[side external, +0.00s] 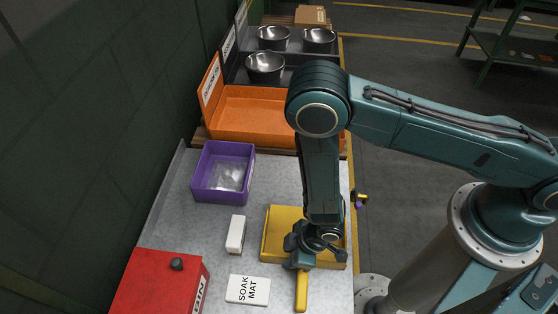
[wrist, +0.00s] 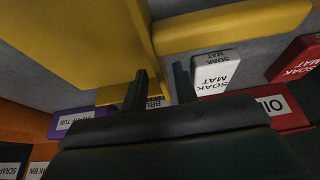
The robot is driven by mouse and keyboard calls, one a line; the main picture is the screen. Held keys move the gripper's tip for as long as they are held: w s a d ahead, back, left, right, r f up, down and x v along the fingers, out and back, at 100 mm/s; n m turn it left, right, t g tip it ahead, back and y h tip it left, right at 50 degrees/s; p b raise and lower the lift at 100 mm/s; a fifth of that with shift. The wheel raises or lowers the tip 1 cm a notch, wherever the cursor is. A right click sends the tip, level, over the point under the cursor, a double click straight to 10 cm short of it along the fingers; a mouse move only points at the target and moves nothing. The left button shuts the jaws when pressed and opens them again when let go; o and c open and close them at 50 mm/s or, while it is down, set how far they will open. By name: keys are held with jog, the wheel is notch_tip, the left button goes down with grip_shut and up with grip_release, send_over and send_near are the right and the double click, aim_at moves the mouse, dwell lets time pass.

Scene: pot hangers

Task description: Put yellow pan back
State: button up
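The yellow pan (side external: 272,235) lies on the grey worktop, partly hidden under my arm in the side view. Its handle (side external: 301,292) points toward the front edge of the picture. My gripper (side external: 308,252) is over the pan near where the handle starts. In the wrist view the pan (wrist: 70,40) fills the upper left and its handle (wrist: 232,27) runs to the upper right. My two fingers (wrist: 160,87) stand apart with a gap between them, and the handle shows beyond their tips. I cannot tell whether the fingers touch the pan.
A white block (side external: 236,234) and a white soak mat (side external: 247,289) lie left of the pan. A purple tub (side external: 222,172), a red bin (side external: 150,288) and an orange tray (side external: 250,110) stand around. Steel bowls (side external: 265,66) are at the back. A wall runs along the left.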

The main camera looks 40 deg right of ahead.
jog(key=shift+v, duration=4.6)
jog(key=w+d+r+m+t+h, duration=0.15)
jog(key=w+d+r, duration=0.3)
jog(key=r, duration=0.75)
jog(key=w+d+r+m+y, duration=0.1)
jog(key=w+d+r+m, duration=0.3)
jog(key=r, duration=0.8)
jog(key=s+d+r+m+h, duration=0.2)
jog(key=s+d+r+m, duration=0.1)
jog(key=s+d+r, duration=1.2)
jog(key=shift+s+r+t+h, duration=0.35)
jog(key=shift+r+t, duration=0.1)
jog(key=shift+r, duration=0.45)
jog(key=shift+w+m, duration=0.1)
jog(key=shift+m, duration=0.15)
